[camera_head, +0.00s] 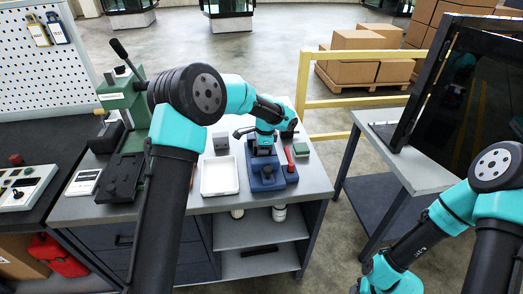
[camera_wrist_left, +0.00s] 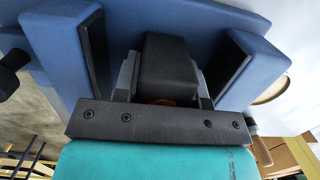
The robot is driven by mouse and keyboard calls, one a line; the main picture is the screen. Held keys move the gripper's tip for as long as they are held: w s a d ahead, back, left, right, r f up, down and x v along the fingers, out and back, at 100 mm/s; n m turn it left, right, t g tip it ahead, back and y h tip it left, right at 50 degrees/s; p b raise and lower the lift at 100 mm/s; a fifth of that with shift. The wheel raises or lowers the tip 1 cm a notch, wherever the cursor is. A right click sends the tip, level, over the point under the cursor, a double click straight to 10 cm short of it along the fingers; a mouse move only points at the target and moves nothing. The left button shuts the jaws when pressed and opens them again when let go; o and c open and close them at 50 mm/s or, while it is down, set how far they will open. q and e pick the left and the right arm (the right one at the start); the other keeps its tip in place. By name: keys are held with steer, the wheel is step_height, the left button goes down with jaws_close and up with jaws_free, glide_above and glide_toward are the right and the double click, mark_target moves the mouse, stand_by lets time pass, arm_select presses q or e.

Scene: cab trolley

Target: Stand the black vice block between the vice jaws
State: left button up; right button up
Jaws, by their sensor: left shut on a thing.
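The blue vice (camera_head: 268,182) stands on the grey bench top at its right part, under my left gripper (camera_head: 263,151). In the left wrist view its two upright jaws, the left jaw (camera_wrist_left: 62,48) and the right jaw (camera_wrist_left: 236,62), have dark inner faces and stand well apart. The black vice block (camera_wrist_left: 168,66) is held between the fingers of my left gripper (camera_wrist_left: 166,88), which is shut on it. The block appears between the two jaws, with a gap on each side. Whether it touches the vice floor is hidden.
A white tray (camera_head: 220,176) lies left of the vice. A red-handled tool (camera_head: 289,158) is close on its right, with a grey-green block (camera_head: 301,149) behind. A green press (camera_head: 122,105) stands further left. A dark-framed panel (camera_head: 455,95) rises over the right table.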

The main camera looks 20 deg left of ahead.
arm_select(q)
steer(key=o, duration=1.3)
steer(key=shift+c, duration=0.2)
step_height(320, 180, up, 17)
steer(key=d, duration=0.2)
steer(key=shift+w+r, duration=0.2)
steer(key=shift+w, duration=0.2)
